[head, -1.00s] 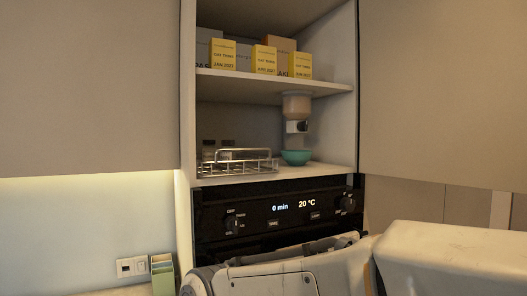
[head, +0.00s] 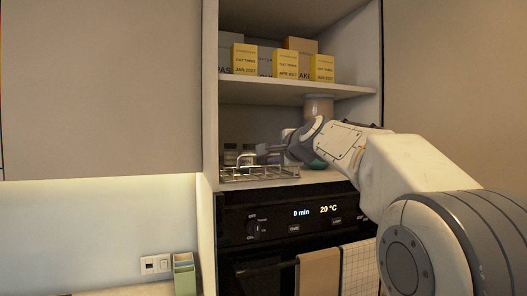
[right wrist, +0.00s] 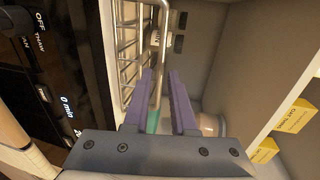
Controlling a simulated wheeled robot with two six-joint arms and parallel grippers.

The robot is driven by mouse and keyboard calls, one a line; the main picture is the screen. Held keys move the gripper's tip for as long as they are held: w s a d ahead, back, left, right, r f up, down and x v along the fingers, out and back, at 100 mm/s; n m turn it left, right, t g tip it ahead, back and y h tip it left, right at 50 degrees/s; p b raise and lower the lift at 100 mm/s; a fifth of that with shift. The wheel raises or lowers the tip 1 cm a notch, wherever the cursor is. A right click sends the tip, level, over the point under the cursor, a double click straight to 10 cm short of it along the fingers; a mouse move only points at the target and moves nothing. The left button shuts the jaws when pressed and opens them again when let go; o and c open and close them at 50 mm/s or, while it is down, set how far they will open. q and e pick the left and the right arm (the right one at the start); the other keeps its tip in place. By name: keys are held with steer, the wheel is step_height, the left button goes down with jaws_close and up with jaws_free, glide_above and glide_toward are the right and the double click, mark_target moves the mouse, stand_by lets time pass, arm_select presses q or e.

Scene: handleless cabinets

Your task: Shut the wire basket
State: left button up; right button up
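The wire basket (head: 247,173) is a low metal rack with a raised wire handle. It sits at the left of the cabinet's lower shelf, its front at the shelf's front edge. My right gripper (head: 268,152) has reached in over the shelf from the right, beside the basket's handle. In the right wrist view, my right gripper (right wrist: 160,76) is open, its two purple fingers apart. A wire bar of the basket (right wrist: 162,30) runs in line with the gap between them; I cannot tell whether they touch it. My left gripper is not in view.
A teal bowl (head: 319,164) stands right of the basket, mostly hidden by my right arm. The oven panel (head: 285,222) is below, with towels (head: 319,270) hanging there.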

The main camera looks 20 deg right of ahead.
steer(key=shift+w+a+f+p, duration=0.1)
steer(key=shift+w+f+p, duration=0.1)
steer(key=shift+w, duration=0.55)
steer(key=shift+w+d+f+p, duration=0.1)
steer(key=shift+w+p, duration=0.1)
steer(key=shift+w, duration=0.55)
steer(key=shift+w+a+f+p, duration=0.1)
steer(key=shift+w+f+p, duration=0.1)
steer(key=shift+w, duration=0.55)
jaws_close()
